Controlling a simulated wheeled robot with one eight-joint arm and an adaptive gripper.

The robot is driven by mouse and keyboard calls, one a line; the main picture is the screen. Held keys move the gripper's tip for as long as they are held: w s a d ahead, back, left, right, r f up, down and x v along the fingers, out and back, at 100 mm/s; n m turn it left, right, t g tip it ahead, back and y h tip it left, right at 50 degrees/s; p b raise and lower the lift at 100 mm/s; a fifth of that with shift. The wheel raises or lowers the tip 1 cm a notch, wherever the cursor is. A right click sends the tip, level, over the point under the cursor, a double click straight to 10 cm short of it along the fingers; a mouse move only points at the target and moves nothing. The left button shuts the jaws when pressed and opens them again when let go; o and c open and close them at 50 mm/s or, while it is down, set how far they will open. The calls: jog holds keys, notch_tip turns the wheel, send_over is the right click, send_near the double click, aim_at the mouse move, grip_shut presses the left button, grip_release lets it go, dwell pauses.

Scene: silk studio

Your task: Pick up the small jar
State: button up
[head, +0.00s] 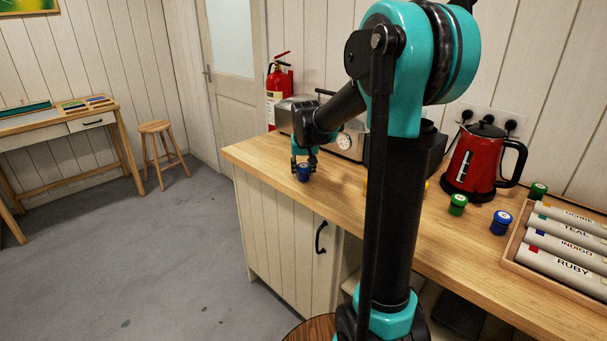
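A small blue jar (303,173) stands near the front left end of the wooden counter. My gripper (304,164) points down at it, with a dark finger on each side of the jar's upper part. The view is too small to tell whether the fingers touch the jar. More small jars stand to the right: a green one (458,205), a blue one (501,223) and another green one (538,191). Something yellow (366,187) is mostly hidden behind my arm.
A metal appliance with a dial (345,141) stands behind my gripper. A red kettle (474,163) and a tray of labelled tubes (516,243) are at the right. A fire extinguisher (279,85) hangs on the wall. The floor at left is open.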

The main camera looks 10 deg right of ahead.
jog(key=c, duration=0.6)
jog(key=shift+o, duration=0.2)
jog(key=shift+r, duration=0.1)
